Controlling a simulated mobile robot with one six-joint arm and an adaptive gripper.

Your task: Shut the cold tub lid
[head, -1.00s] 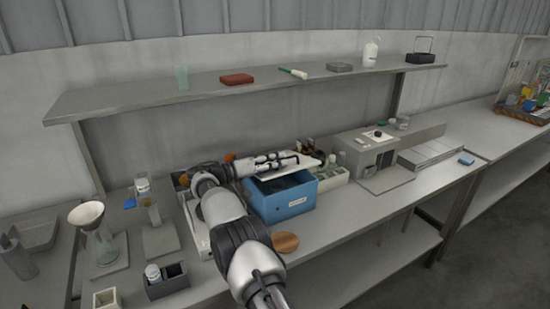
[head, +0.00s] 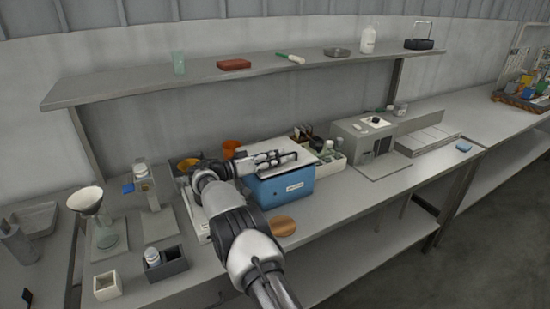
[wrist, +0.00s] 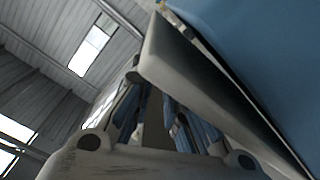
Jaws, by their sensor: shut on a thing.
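The cold tub is a blue box (head: 288,188) with a white label on its front, standing on the bench. Its white lid (head: 300,151) lies over the top, almost level; I cannot tell in the head view whether it is fully seated. In the wrist view the lid's pale edge (wrist: 200,75) runs close along the blue tub wall (wrist: 270,55), with a narrow dark gap between them. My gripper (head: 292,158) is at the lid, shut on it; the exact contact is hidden. Its fingers (wrist: 160,112) show beside the lid in the wrist view.
A white rack of bottles (head: 325,155) stands close right of the tub, with a grey machine (head: 368,140) beyond. A copper-coloured disc (head: 282,226) lies in front. An orange cup (head: 230,149) stands behind my arm. A shelf (head: 250,70) hangs above.

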